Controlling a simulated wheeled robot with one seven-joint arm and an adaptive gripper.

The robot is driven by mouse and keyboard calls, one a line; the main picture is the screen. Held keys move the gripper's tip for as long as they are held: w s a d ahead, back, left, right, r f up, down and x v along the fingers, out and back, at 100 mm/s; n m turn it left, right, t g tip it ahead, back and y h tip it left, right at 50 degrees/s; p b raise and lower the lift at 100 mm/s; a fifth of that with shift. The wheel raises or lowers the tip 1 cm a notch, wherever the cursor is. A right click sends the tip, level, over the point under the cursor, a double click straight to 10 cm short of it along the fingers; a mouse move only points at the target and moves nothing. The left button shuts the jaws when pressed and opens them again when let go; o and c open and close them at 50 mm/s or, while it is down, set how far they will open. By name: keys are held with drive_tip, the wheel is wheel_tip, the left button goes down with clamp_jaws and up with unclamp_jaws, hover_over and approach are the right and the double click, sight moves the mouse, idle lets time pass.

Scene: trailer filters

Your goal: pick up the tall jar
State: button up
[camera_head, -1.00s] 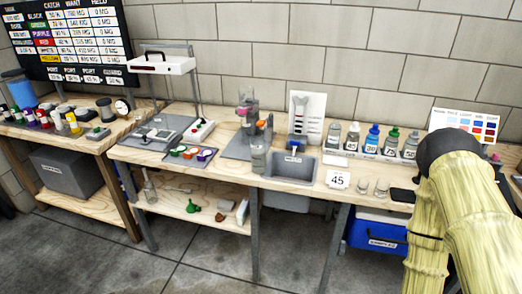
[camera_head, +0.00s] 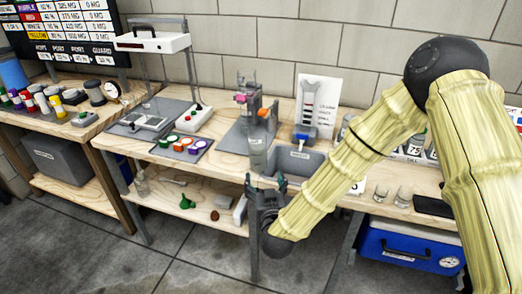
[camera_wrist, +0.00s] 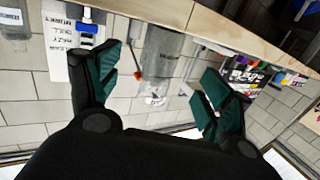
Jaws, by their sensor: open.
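In the wrist view the jar (camera_wrist: 160,62) shows upside down, between the two green fingertips in the picture, with a faint label. My gripper (camera_head: 267,182) is just below and in front of the jar, near the bench edge. In the wrist view my gripper (camera_wrist: 158,75) is open, fingers spread wide and empty. I cannot tell whether either finger touches the jar.
A clamp stand (camera_head: 248,105) rises behind the jar. A tray of colored discs (camera_head: 181,146) lies to the left. The bench edge and lower shelf (camera_head: 190,203) are near my gripper.

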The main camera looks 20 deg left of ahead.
sight(258, 158)
drive_tip(key=shift+t, duration=0.3)
drive_tip(key=w+a, duration=0.1)
drive_tip(key=w, duration=0.1)
drive_tip(key=w+a+r, duration=0.2)
drive_tip(key=w, duration=0.1)
drive_tip(key=shift+w+p, duration=0.3)
drive_tip(key=shift+p, duration=0.1)
drive_tip(key=shift+p+x, duration=0.6)
drive_tip(key=shift+x, duration=2.25)
drive_tip(key=shift+s+a, duration=0.1)
drive_tip(key=shift+a, duration=0.05)
drive_tip(key=c, duration=1.4)
